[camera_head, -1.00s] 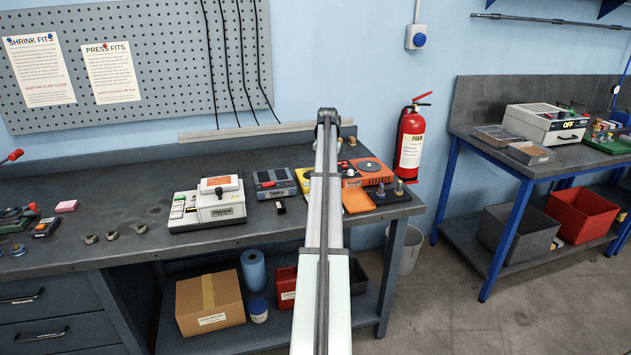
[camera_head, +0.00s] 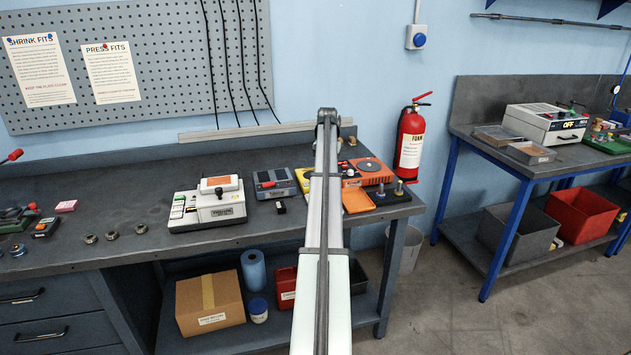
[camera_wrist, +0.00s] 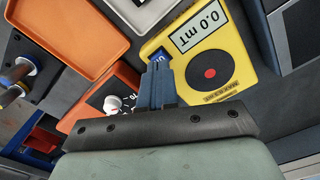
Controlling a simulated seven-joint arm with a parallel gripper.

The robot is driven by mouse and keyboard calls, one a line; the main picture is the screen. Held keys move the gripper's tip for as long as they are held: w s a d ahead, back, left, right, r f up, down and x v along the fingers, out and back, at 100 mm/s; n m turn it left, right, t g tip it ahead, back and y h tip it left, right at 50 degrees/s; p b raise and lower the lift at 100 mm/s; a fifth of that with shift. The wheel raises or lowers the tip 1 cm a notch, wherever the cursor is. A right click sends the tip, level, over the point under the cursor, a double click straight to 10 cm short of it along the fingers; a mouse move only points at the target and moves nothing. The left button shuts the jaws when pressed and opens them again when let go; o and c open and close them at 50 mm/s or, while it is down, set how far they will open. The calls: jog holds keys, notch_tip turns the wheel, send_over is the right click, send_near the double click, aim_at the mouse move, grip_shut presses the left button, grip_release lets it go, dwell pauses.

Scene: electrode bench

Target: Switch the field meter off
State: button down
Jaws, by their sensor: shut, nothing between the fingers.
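The field meter (camera_wrist: 213,57) is a yellow box in the wrist view, with a display reading 0.0 mT and a black round patch with a red dot. A small part of the yellow meter (camera_head: 303,180) shows left of my arm in the head view; my arm hides most of it. My gripper (camera_wrist: 159,68) is shut and empty, its fingertips over the meter's left edge, close to a small blue part (camera_wrist: 159,56) with white lettering. The fingers partly hide this part, and I cannot tell whether they touch it. My arm hides the gripper in the head view.
An orange device (camera_wrist: 94,98) with a white-and-red knob and an orange tray (camera_wrist: 70,32) lie left of the meter. A grey device (camera_wrist: 299,32) stands close on its right. A white machine (camera_head: 207,206) stands further left on the bench.

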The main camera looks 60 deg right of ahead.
jog(key=shift+f, duration=0.95)
dwell(1.3)
jog(key=shift+r, duration=3)
